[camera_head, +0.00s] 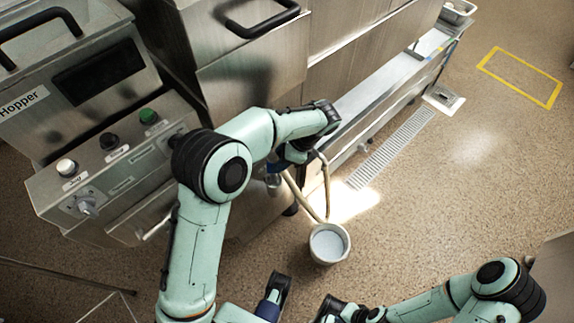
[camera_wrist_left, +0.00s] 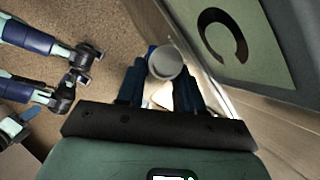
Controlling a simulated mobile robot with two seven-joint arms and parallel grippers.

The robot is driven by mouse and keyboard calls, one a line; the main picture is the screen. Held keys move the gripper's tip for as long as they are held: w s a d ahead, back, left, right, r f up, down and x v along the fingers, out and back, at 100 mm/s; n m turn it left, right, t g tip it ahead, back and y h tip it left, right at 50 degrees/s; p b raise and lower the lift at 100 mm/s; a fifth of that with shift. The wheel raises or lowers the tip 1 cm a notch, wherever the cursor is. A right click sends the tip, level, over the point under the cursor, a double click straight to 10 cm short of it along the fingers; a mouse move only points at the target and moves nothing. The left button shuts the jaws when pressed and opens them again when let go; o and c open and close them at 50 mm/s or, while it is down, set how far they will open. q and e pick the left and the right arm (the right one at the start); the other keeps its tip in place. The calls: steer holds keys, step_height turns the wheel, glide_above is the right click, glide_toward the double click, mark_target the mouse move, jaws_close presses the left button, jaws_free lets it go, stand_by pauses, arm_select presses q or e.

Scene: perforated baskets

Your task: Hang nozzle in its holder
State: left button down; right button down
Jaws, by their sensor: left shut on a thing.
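My left gripper (camera_head: 276,172) is low in front of the steel machine, under my forearm, and its fingertips are mostly hidden in the head view. In the left wrist view its dark blue fingers are shut on a round grey nozzle (camera_wrist_left: 165,63). A tan hose (camera_head: 298,190) loops from near this gripper down to the white bucket (camera_head: 328,243). I cannot make out the nozzle's holder. My right gripper (camera_head: 330,306) is at the bottom edge of the head view, away from the nozzle. I cannot tell whether it is open.
The hopper control panel (camera_head: 110,152) with knobs and buttons stands at the left. A steel machine front (camera_head: 250,80) with a black handle (camera_head: 262,22) is behind my left arm. A floor drain (camera_head: 392,148) runs at the right. The speckled floor (camera_head: 440,210) there is clear.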

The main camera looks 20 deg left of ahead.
arm_select(q)
step_height(320, 180, down, 6)
steer(key=b, duration=0.2)
stand_by(0.3)
steer(key=c, duration=0.6)
jaws_free()
steer(key=shift+d, duration=0.1)
steer(key=shift+c, duration=0.2)
steer(key=shift+f, duration=0.1)
steer(key=p+v, duration=0.3)
steer(key=v, duration=1)
steer(key=shift+r, duration=0.2)
